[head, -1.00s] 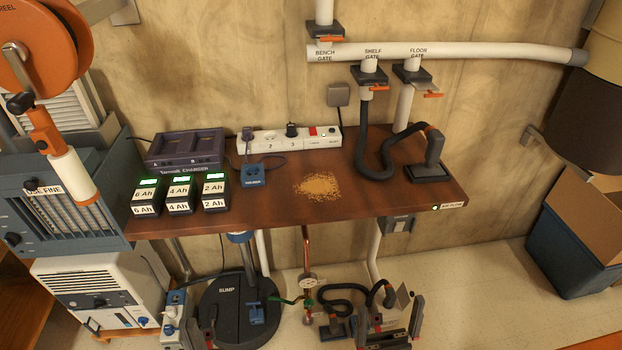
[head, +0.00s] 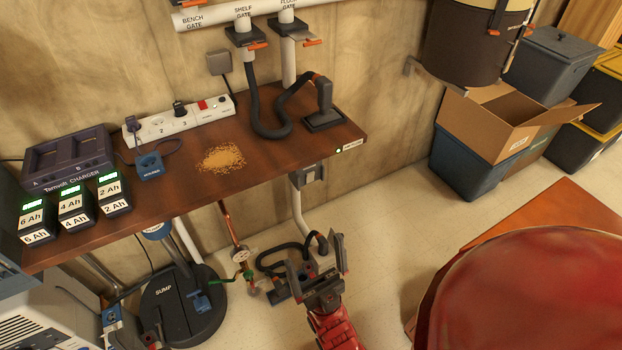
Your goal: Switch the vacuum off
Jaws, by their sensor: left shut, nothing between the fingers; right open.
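The vacuum appears to be the dark drum with a cream top (head: 470,45) on the wall at the upper right, with a white pipe (head: 225,14) along the wall. A small green light (head: 338,151) glows beside a label on the bench's front right edge; the label is too small to read. A grey box (head: 308,175) hangs under that edge. My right gripper (head: 320,264) is open and empty, low in front of the bench, below the grey box.
On the bench (head: 290,150) are a charger (head: 68,158), several battery packs, a power strip (head: 180,118) with a red switch, sawdust (head: 221,158) and a hose (head: 265,125). The sump lid (head: 182,310) and a gauge (head: 242,256) stand below. Boxes (head: 480,165) stand right.

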